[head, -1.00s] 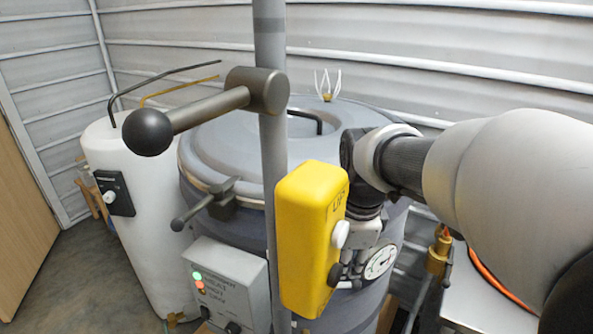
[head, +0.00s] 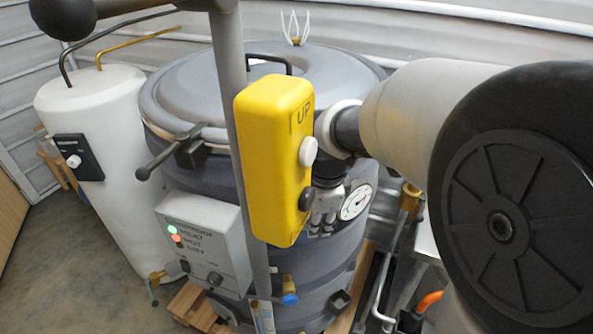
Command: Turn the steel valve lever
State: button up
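My gripper (head: 326,220) is at the front right of the grey vessel (head: 322,268), left of the round dial gauge (head: 356,201). The yellow box partly hides it; whether its fingers are open or touch anything cannot be told. I cannot tell for sure which part is the steel valve lever. A small tap with a blue part (head: 290,298) sits low on the vessel, below my gripper. Another small tap (head: 154,281) shows low at the left, by the white tank. A brass valve (head: 410,196) stands right of the gauge.
The yellow box (head: 270,160) marked UP, on a grey post (head: 229,90), blocks part of the view. A black ball-ended lever (head: 62,14) is cut off at the top. A grey control box (head: 205,240) and white tank (head: 92,130) stand left. Floor at lower left is clear.

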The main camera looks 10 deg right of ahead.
grip_shut()
